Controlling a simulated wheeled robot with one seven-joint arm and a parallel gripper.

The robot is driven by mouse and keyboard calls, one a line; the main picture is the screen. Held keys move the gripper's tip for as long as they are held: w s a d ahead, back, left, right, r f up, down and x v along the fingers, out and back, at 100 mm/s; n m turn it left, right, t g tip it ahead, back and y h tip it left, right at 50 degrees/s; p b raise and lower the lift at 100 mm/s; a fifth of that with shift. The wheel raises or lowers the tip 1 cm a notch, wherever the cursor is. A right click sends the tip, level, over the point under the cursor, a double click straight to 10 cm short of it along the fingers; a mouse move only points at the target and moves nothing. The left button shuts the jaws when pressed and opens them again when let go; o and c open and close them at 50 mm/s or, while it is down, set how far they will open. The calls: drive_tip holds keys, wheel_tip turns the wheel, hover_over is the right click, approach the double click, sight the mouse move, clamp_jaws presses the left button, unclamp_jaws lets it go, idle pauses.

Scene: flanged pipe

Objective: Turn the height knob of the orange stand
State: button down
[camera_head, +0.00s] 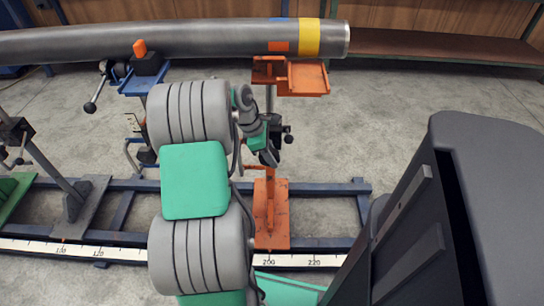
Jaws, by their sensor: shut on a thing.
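The orange stand (271,212) stands on the blue rail frame, with its orange head (301,78) beside and under the right end of the steel pipe (190,39). My gripper (271,152) is at the stand's post, about halfway up, below the head. It is shut on the height knob, whose dark parts (288,135) show just to the right of the post. My wrist and fingers hide most of the knob, so its angle cannot be told. A gap between pipe and head cannot be made out.
A blue stand (146,80) with a black crank (92,105) is to the left. A grey stand (72,200) is farther left. The rail (320,187) and scale strip (120,252) run below. Open concrete floor (430,100) lies to the right.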

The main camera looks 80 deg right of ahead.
sight(272, 150)
drive_tip(key=shift+s+r+p, duration=0.1)
drive_tip(key=shift+p, duration=0.2)
drive_tip(key=shift+s+t+y+p, duration=0.1)
drive_tip(key=shift+t+y+p, duration=0.2)
drive_tip(key=shift+t+p, duration=0.45)
drive_tip(key=shift+w+f+t, duration=0.1)
drive_tip(key=shift+f+t, duration=0.05)
drive_tip(key=shift+t, duration=0.55)
drive_tip(key=shift+w+f+t, duration=0.1)
drive_tip(key=shift+f+t, duration=0.05)
drive_tip(key=shift+t, duration=0.5)
drive_tip(key=c, duration=1.2)
unclamp_jaws()
drive_tip(key=shift+o, duration=0.2)
drive_tip(key=shift+r+p, duration=0.95)
drive_tip(key=shift+r, duration=3)
